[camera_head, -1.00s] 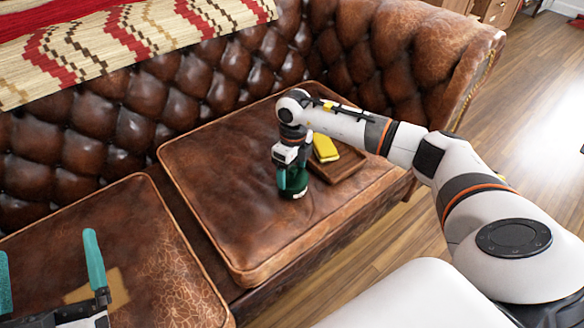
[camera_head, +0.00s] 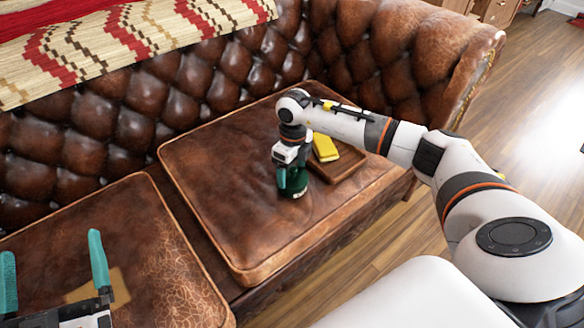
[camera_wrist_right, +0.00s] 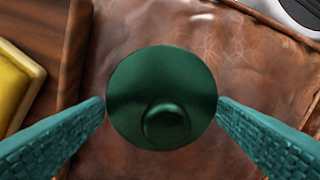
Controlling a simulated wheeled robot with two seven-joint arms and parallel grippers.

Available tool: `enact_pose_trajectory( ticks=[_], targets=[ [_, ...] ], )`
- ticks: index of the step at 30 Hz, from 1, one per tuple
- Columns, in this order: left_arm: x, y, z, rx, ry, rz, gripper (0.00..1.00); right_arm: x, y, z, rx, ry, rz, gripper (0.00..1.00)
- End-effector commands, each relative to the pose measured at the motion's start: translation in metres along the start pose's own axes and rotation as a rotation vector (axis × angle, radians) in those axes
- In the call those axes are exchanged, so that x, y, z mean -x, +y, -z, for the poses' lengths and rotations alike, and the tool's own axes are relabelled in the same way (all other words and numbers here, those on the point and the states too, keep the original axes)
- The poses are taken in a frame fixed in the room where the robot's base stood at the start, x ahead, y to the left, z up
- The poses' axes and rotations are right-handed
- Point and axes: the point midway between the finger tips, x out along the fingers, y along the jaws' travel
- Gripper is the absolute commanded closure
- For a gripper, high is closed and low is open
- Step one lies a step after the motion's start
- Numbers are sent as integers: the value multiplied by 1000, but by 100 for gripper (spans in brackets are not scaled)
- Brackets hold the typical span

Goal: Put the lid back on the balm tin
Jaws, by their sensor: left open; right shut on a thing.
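A round dark green lid (camera_wrist_right: 160,85) with a small knob is in the middle of the right wrist view. My right gripper (camera_head: 291,190) is shut on it, with one teal finger at each side of its rim. In the head view the green lid (camera_head: 297,187) shows low between the fingers, close to the right seat cushion. The balm tin cannot be made out apart from the lid; whether it is under the lid I cannot tell. My left gripper (camera_head: 52,248) is open and empty over the left cushion, at the lower left.
A brown wooden tray (camera_head: 348,170) with a yellow block (camera_head: 325,147) stands beside my right gripper on the right cushion (camera_head: 225,190). The tufted sofa back (camera_head: 140,100) rises behind. The left part of the right cushion is clear. A tan patch (camera_head: 118,285) lies on the left cushion.

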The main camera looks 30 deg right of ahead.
Motion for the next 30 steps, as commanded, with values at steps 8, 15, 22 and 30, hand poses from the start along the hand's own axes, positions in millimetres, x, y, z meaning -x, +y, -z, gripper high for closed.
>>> enact_pose_trajectory(
  ticks=[8, 15, 22, 30],
  targets=[
    [0, 0, 0, -1, 2, -1, 0, 0, 0, 0, 0, 0, 0, 41],
    [0, 1, 0, -1, 1, -1, 0, 0, 0, 0, 0, 0, 0, 0],
    [0, 0, 0, -1, 0, -1, 0, 0, 0, 0, 0, 0, 0, 0],
    [1, 1, 6, -3, 54, -2, 0, 4, 0, 0, 0, 0, 0, 0]
  ],
)
